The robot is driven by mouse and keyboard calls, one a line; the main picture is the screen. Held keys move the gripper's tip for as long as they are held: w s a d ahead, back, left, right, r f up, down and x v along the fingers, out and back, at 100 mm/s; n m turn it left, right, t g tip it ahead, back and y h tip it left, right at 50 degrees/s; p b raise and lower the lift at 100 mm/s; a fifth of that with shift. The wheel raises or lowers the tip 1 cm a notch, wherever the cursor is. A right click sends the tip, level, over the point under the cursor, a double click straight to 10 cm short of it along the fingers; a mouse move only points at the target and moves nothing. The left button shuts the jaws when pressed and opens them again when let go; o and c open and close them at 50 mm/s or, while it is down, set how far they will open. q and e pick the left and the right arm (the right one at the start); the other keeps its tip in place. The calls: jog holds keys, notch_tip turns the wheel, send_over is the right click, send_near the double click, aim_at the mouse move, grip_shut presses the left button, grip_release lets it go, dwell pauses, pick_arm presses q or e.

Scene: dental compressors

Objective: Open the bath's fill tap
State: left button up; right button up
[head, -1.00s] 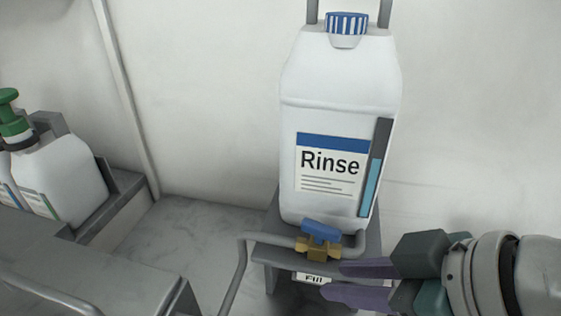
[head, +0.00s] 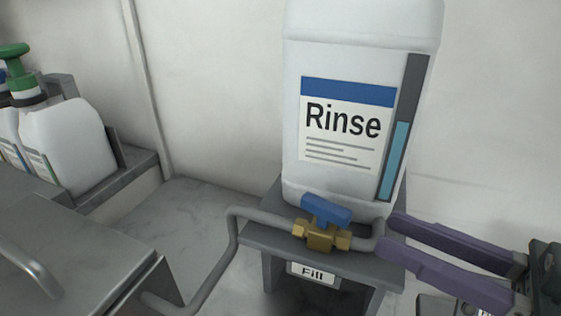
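The fill tap has a blue handle (head: 326,210) on a brass valve body (head: 321,236), set in a grey pipe (head: 265,219) in front of the Rinse jug (head: 340,180). The handle lies roughly along the pipe. A "Fill" label (head: 313,273) is just below. My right gripper (head: 391,236) comes in from the right with two purple fingers parted and nothing held between them. Its tips are just right of the valve, close to the pipe's right-hand bend; I cannot tell whether they touch it. My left gripper is out of view.
The jug stands on a grey stand (head: 262,240) against the white wall. A metal box with a bar handle (head: 30,268) fills the lower left, and the pipe runs down toward it. White bottles, one with a green pump (head: 15,60), stand at far left.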

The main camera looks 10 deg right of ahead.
aim_at(351, 214)
jog(key=x, duration=0.8)
jog(key=shift+w+a, duration=0.25)
jog(key=shift+a, duration=0.05)
jog(key=shift+c, duration=0.3)
grip_shut()
